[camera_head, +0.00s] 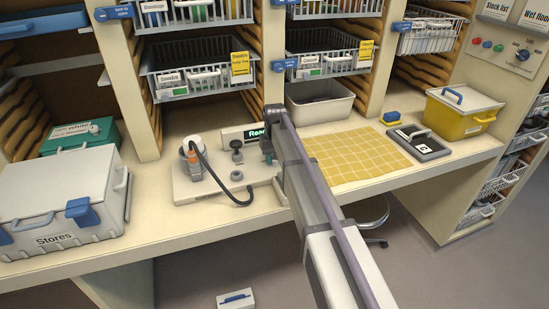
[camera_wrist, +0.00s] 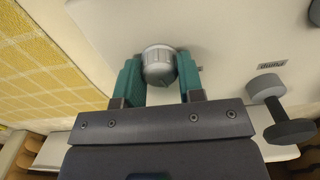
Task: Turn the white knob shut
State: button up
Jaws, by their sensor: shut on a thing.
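The white knob (camera_wrist: 158,62) looks pale grey and ribbed in the wrist view. It sits on a cream panel, with a small pin at its right side. My gripper (camera_wrist: 159,76) has its teal fingers on either side of the knob and is shut on it. In the head view my gripper (camera_head: 268,152) is at the right part of the cream panel (camera_head: 190,188) on the bench. The knob is hidden there behind my arm. I cannot tell from a mark which way the knob is turned.
A dark grey knobbed fitting (camera_wrist: 265,88) stands close right of my gripper in the wrist view. A lit display (camera_head: 257,133) is behind, a yellow grid mat (camera_head: 355,155) right.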

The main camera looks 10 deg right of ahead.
jog(key=n, duration=0.6)
dwell(0.6)
jog(key=o, duration=0.9)
jog(key=shift+r, duration=0.1)
notch_tip(320, 180, up, 11)
jog(key=p, duration=1.1)
jog(key=shift+f, duration=0.2)
